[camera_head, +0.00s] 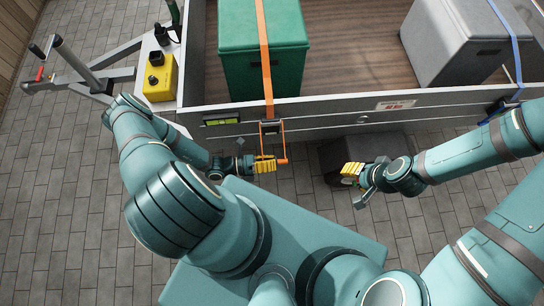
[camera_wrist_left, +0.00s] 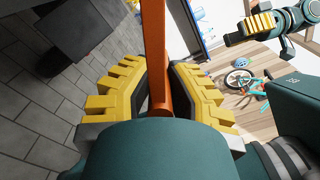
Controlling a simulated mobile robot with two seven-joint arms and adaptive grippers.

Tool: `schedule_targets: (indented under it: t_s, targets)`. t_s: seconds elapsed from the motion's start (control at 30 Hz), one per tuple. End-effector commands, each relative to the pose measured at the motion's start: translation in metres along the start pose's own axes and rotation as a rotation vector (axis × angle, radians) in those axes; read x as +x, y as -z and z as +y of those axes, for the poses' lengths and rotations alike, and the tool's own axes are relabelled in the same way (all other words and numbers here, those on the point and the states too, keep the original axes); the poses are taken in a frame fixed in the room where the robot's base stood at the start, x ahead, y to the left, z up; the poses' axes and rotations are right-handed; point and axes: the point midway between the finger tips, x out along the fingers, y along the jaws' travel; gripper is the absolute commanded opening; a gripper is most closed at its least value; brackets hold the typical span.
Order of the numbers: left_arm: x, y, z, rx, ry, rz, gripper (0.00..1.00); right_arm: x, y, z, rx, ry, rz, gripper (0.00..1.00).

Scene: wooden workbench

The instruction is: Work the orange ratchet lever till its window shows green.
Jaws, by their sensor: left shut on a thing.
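The orange lever (camera_head: 283,142) hangs from the ratchet (camera_head: 270,128) on the trailer's near side wall. An orange strap (camera_head: 264,55) runs from the ratchet over the green box (camera_head: 265,55). My left gripper (camera_head: 266,164) is shut on the lever's lower end. In the left wrist view the orange lever (camera_wrist_left: 154,50) stands between the yellow fingers of this gripper (camera_wrist_left: 157,88). A dark plate with a yellow-green strip (camera_head: 222,121) is left of the ratchet; I cannot tell whether it is the window. My right gripper (camera_head: 352,172) is away from the lever, its finger gap unclear.
The trailer wall (camera_head: 340,115) runs across in front of me. A grey box (camera_head: 462,45) with a blue strap stands at the right in the trailer. A dark wheel guard (camera_head: 365,150) is behind my right gripper. A yellow box (camera_head: 160,78) sits at the left drawbar.

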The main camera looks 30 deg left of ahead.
Motion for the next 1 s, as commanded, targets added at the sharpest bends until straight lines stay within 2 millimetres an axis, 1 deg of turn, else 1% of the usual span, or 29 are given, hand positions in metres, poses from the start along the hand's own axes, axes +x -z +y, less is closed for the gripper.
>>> schedule_targets:
  t_s: [0.03, 0.07, 0.1, 0.13, 0.17, 0.47, 0.57, 0.67, 1.0]
  targets:
    - [0.001, 0.004, -0.002, -0.004, 0.004, 0.008, 0.0, 0.0, 0.0, 0.0, 0.0, 0.0, 0.0, 0.47]
    - [0.001, 0.004, -0.002, -0.004, 0.004, 0.008, 0.17, 0.0, 0.0, 0.0, 0.0, 0.0, 0.0, 0.47]
    - [0.001, 0.004, -0.002, -0.004, 0.004, 0.008, 0.31, 0.0, 0.0, 0.0, 0.0, 0.0, 0.0, 0.47]
    - [0.001, 0.004, -0.002, -0.004, 0.004, 0.007, 0.42, 0.0, 0.0, 0.0, 0.0, 0.0, 0.0, 0.47]
    - [0.001, 0.004, -0.002, -0.003, 0.003, 0.007, 0.48, 0.0, 0.0, 0.0, 0.0, 0.0, 0.0, 0.47]
    - [-0.001, 0.002, -0.001, -0.001, 0.001, 0.003, 0.48, 0.0, 0.0, 0.0, 0.0, 0.0, 0.0, 0.47]
    - [-0.006, 0.001, 0.0, 0.001, 0.0, 0.002, 0.48, 0.0, 0.0, 0.0, 0.0, 0.0, 0.0, 0.47]
    - [-0.019, 0.001, 0.0, 0.001, -0.002, 0.002, 0.48, 0.0, 0.0, 0.0, 0.0, 0.0, 0.0, 0.47]
    - [-0.086, 0.002, 0.0, -0.001, -0.001, 0.003, 0.48, 0.0, 0.0, 0.0, 0.0, 0.0, 0.0, 0.47]
